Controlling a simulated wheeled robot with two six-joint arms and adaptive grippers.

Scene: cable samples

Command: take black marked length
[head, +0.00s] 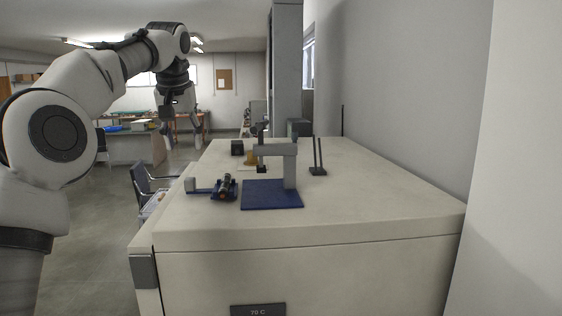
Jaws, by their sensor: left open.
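A short dark cylinder (226,184) with a lighter, orange-brown near end lies in a small blue holder (231,196) on the pale bench top. It looks like a cable length; its marking is too small to read. My left gripper (183,138) hangs pointing down, open and empty, with its fingers apart. In the picture it is left of and above the cylinder, and it appears clear of the bench's left edge. My right gripper is out of view.
A grey stand (290,168) with an overhanging arm rises from a blue mat (262,203), right of the holder. A two-pronged dark rack (318,171), a black box (237,147) and a yellowish object (250,157) stand farther back. The bench's (380,215) front and right are clear, beside a wall.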

